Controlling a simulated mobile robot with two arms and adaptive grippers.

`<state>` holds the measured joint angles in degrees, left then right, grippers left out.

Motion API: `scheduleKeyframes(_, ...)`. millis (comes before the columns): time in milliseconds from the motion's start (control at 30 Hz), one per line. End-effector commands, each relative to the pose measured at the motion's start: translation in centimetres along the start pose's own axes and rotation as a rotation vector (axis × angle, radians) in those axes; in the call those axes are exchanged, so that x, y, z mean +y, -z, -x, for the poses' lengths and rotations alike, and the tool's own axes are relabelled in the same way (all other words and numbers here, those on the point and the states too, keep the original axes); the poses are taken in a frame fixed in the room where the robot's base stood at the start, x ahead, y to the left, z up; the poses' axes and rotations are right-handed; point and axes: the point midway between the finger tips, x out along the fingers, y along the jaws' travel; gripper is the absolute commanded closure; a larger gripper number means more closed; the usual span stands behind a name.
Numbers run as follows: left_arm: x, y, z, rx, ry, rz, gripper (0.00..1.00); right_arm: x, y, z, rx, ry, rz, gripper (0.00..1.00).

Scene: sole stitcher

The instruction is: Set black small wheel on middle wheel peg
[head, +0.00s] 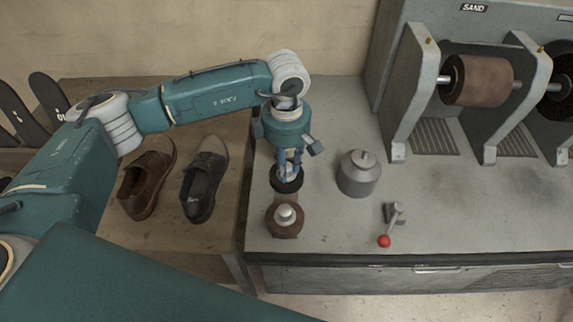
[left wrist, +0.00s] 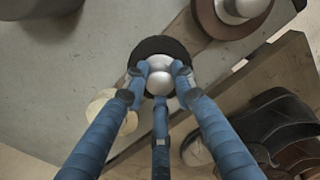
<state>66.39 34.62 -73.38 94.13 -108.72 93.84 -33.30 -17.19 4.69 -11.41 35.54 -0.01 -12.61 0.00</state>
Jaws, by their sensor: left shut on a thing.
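The black small wheel (head: 287,187) is a dark disc with a silver hub, near the left edge of the grey bench. My left gripper (head: 289,169) points down over it with blue fingers closed around the hub. In the left wrist view, the fingertips (left wrist: 160,78) press on the silver hub from several sides, and the black rim (left wrist: 160,43) shows around them. The wheel lies between a brown wheel (head: 271,221) and a cream disc (left wrist: 112,117). The middle peg is hidden, and I cannot tell whether the wheel sits on it. My right gripper is out of view.
The brown wheel also shows in the left wrist view (left wrist: 209,18). A grey metal pot (head: 358,176) and a red-knobbed lever (head: 385,240) stand to the right. Shoes (head: 205,185) lie on the wooden table at left. A sanding machine (head: 476,80) fills the back right.

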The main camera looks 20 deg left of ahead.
Motion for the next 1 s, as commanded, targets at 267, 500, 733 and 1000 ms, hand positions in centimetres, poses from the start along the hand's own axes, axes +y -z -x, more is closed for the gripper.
scheduleKeyframes(267, 0.0, 0.0, 0.1, 0.000, -0.001, 0.000, 0.61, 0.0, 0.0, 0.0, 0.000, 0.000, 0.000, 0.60)
scheduleKeyframes(500, 0.0, 0.0, 0.1, 0.000, -0.001, 0.000, 0.53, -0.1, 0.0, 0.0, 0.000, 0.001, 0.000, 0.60)
scheduleKeyframes(733, 0.1, 0.0, 1.1, 0.000, -0.003, 0.000, 0.53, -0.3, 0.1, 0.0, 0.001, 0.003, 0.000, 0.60)
scheduleKeyframes(1000, 0.1, 0.0, 6.6, -0.001, -0.005, 0.000, 0.53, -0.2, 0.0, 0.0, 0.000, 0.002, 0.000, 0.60)
